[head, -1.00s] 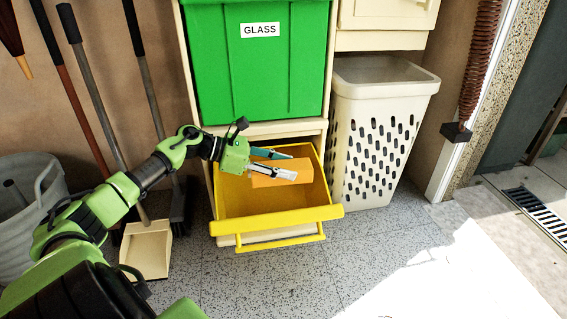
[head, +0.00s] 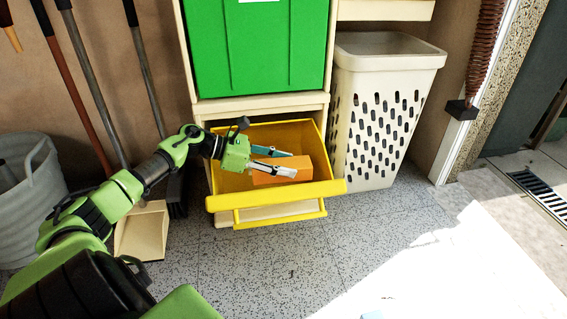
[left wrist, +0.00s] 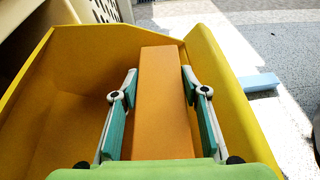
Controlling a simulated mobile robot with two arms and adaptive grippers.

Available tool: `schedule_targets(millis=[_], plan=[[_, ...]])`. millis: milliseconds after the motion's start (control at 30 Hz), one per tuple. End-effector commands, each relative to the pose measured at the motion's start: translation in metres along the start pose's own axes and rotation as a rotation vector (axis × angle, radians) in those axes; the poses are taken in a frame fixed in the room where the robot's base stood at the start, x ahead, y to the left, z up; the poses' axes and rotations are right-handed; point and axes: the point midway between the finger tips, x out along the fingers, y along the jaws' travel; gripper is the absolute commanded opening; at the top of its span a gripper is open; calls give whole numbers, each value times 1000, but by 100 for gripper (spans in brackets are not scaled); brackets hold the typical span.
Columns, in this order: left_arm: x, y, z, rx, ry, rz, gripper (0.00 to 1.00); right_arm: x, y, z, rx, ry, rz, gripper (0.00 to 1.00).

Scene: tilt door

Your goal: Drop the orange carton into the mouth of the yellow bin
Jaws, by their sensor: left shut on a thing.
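The yellow bin (head: 318,140) is tilted open at the bottom of the cream cabinet, its mouth facing up. My left gripper (head: 290,162) is over the mouth and shut on the orange carton (head: 283,176), one finger along each side. In the left wrist view the orange carton (left wrist: 160,110) lies lengthwise between the two fingers. The yellow bin's walls (left wrist: 222,75) rise on both sides of it. The carton's lower part is hidden, so I cannot tell whether it touches the bin's bottom. My right gripper is not in view.
A green bin (head: 260,50) sits above the yellow one. A cream perforated hamper (head: 385,110) stands close on the right. A dustpan (head: 142,232), broom handles and a grey tub (head: 25,200) are on the left. The floor in front is clear except a light blue thing (head: 373,315).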

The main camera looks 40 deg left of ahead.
Motion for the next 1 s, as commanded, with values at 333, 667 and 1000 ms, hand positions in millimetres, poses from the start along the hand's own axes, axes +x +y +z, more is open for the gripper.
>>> schedule_targets(millis=[333,667,1000], plan=[[0,0,0,0,-1,0,43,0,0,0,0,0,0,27],[0,0,0,1,0,0,60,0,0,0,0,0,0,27],[-22,0,-2,-2,4,0,60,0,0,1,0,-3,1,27]])
